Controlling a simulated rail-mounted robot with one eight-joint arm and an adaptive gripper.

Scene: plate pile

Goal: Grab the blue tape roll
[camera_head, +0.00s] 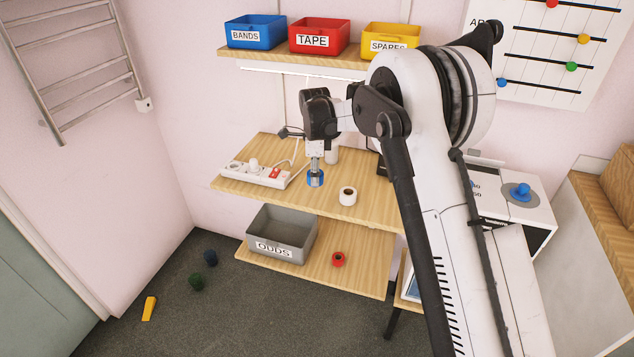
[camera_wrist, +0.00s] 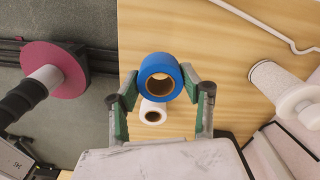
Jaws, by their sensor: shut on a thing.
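The blue tape roll (camera_head: 315,180) is at my gripper's fingertips, over the upper wooden shelf in the head view. In the wrist view the blue tape roll (camera_wrist: 161,76) sits between the two green-padded fingers, and its open core faces the camera. My gripper (camera_wrist: 160,88) is shut on it, with a finger at each side of the roll. The head view shows my gripper (camera_head: 315,168) pointing down, with the roll at its lower end. I cannot tell for sure whether the roll touches the shelf.
A white tape roll (camera_head: 348,196) stands on the upper shelf (camera_head: 300,198), to the right of my gripper. A white power strip (camera_head: 255,174) lies to the left. Below are a grey ODDS bin (camera_head: 281,234) and a red roll (camera_head: 338,259). BANDS, TAPE (camera_head: 318,37) and SPARES bins stand above.

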